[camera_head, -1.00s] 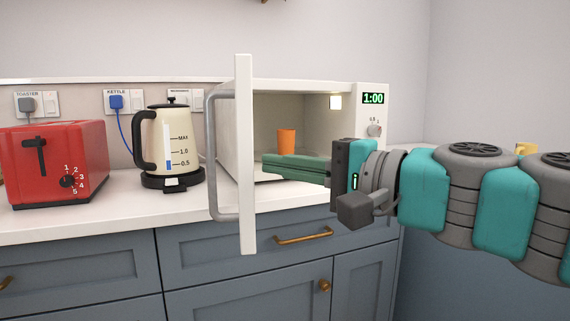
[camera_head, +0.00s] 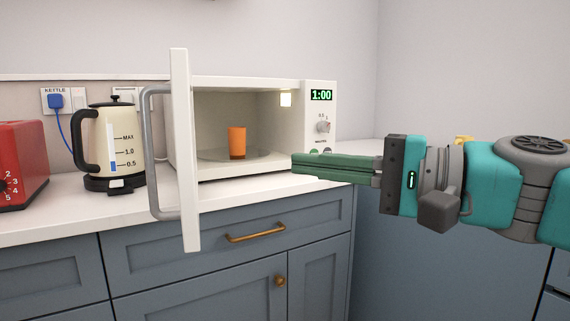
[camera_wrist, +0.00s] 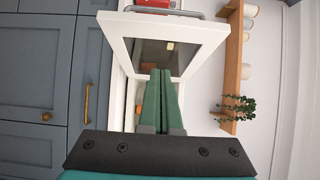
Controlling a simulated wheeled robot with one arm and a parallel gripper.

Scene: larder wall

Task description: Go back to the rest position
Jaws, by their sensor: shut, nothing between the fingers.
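My gripper (camera_head: 296,164) is shut and empty, with its green fingers pointing left just in front of the microwave's right side. It also shows in the wrist view (camera_wrist: 161,75), fingers together and pointing at the open door. The white microwave (camera_head: 318,165) stands on the counter with its door (camera_head: 185,150) swung open toward me. An orange cup (camera_head: 237,143) stands upright on the plate inside, clear of my gripper. The display reads 1:00 and the inside light is lit.
A cream kettle (camera_head: 119,145) stands left of the door, and a red toaster (camera_head: 20,165) is at the left edge. The open door and its grey handle (camera_head: 152,160) jut out over the counter edge. Blue drawers (camera_head: 200,245) are below. A wooden shelf (camera_wrist: 234,60) shows in the wrist view.

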